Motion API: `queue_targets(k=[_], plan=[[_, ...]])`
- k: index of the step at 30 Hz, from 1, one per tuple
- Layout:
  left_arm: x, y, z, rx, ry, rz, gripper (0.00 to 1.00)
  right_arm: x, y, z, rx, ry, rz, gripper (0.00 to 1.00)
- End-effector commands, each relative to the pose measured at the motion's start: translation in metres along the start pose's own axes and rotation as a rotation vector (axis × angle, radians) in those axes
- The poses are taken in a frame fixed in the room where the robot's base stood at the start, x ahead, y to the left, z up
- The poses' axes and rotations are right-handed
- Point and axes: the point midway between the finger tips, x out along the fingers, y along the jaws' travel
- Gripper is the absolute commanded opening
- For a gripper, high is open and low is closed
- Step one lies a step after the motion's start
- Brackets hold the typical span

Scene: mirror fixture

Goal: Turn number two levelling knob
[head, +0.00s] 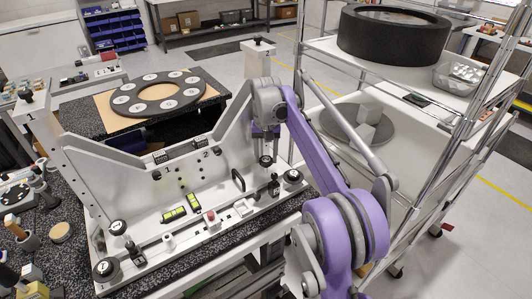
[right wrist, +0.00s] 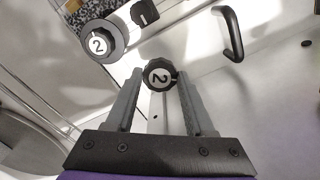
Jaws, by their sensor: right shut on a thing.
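My right gripper (head: 265,148) is at the right end of the grey mirror fixture (head: 150,185), pointing down. In the right wrist view the gripper (right wrist: 159,78) has its two fingers on either side of a small black knob with a white face marked 2 (right wrist: 158,75); it is shut on this knob. The same small knob (head: 265,161) shows below the gripper in the head view. A larger grey-rimmed knob, also marked 2 (right wrist: 98,43), sits apart from the fingers at upper left of the wrist view. My left gripper is not in view.
A black handle (right wrist: 230,33) stands on the fixture near the gripper. Two spirit levels with green vials (head: 174,214) lie on the fixture's base. A wire shelf cart with a black round part (head: 393,38) stands at right, close to my right arm.

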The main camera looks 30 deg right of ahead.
Motion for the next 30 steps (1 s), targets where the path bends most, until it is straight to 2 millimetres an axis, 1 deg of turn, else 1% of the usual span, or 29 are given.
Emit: queue_targets(k=[6, 12, 20, 30], plan=[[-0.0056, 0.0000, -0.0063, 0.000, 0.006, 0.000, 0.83, -0.0016, -0.0001, -0.0007, -0.159, 0.002, -0.001, 0.00], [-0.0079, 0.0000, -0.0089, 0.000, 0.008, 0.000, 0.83, -0.0013, -0.0001, -0.0007, -0.258, 0.002, -0.001, 0.00], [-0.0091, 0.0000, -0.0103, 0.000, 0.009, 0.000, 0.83, -0.0007, 0.0000, -0.0006, -0.318, 0.002, 0.000, 0.00], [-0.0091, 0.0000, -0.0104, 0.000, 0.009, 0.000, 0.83, -0.0005, 0.0000, -0.0007, -0.325, 0.002, -0.001, 0.00]])
